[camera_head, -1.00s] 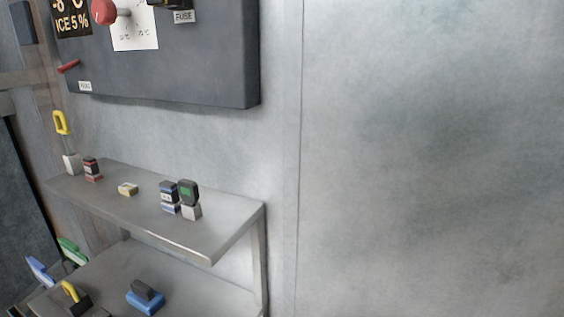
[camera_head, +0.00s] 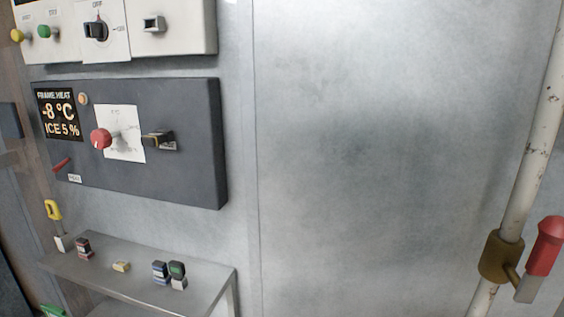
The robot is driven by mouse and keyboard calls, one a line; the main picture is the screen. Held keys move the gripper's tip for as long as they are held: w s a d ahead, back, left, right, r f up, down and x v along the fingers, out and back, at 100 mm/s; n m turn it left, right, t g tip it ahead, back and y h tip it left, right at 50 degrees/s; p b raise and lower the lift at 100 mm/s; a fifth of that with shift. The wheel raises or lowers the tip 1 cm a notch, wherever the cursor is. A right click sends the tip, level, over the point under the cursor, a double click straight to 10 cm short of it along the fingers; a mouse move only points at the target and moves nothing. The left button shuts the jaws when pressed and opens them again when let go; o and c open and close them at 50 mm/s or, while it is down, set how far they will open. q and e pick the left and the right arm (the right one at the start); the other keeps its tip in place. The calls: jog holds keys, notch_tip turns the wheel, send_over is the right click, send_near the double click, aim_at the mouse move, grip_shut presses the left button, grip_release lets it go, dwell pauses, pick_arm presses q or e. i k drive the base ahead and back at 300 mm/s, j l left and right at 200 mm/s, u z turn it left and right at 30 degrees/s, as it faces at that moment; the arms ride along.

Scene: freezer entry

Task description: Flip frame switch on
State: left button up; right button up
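The dark grey frame heat panel (camera_head: 190,160) hangs on the left of the metal wall. Its display (camera_head: 59,115) reads "FRAME HEAT", -8 °C and ICE 5 %. A small red lever (camera_head: 61,164) sticks out at the panel's lower left, tilted, with a small white label (camera_head: 75,179) below it, too small to read surely. A red knob (camera_head: 101,139) stands before a white dial plate (camera_head: 126,149). A dark fuse holder (camera_head: 158,139) is to its right. An orange lamp (camera_head: 83,99) sits beside the display. Neither gripper is in view.
An upper panel (camera_head: 185,38) carries yellow and green buttons and switches. A metal shelf (camera_head: 205,284) below holds several small items and a yellow-handled tool (camera_head: 54,210). A pipe (camera_head: 541,120) with a red-handled lever (camera_head: 546,246) stands at right. The middle wall is bare.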

aim_at(55, 169)
jog(key=u, duration=1.3)
